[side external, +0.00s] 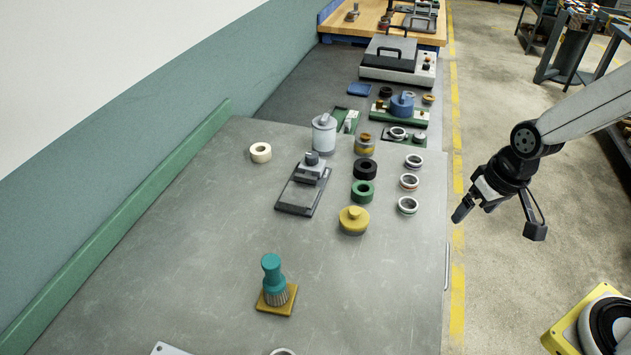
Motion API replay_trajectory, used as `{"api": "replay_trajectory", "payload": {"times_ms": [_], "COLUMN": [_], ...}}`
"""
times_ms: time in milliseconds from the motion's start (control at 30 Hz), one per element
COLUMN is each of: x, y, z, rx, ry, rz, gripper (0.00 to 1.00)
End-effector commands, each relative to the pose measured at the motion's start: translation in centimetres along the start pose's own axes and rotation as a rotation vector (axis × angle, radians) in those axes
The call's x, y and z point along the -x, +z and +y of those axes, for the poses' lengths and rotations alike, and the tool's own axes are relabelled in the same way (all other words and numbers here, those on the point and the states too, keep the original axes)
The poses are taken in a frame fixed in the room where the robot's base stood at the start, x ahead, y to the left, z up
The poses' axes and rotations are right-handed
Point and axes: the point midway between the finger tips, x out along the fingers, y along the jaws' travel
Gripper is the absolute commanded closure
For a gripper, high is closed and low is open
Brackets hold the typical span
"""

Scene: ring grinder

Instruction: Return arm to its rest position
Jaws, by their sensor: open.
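My gripper (500,218) hangs at the right of the side external view, beyond the right edge of the grey metal table (215,235). Its two fingers are spread wide apart and nothing shows between them. It is apart from the table and from everything on it, with the concrete floor behind it. My arm reaches in from the upper right.
The table holds several rings, including a green ring (363,191) and a black ring (365,168), a yellow lidded pot (353,220), a grey device (308,182), a white canister (324,134) and a teal brush (273,280). The floor (510,290) below my gripper is clear.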

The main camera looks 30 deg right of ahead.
Motion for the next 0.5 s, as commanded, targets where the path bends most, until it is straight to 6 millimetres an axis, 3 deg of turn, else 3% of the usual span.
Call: {"api": "replay_trajectory", "payload": {"times_ms": [200, 500], "x": [0.48, 0.50], "y": [0.47, 0.49], "z": [0.42, 0.46], "rx": [0.126, 0.136], "ry": [0.035, 0.038], "rz": [0.027, 0.029], "gripper": [0.00, 0.00]}}
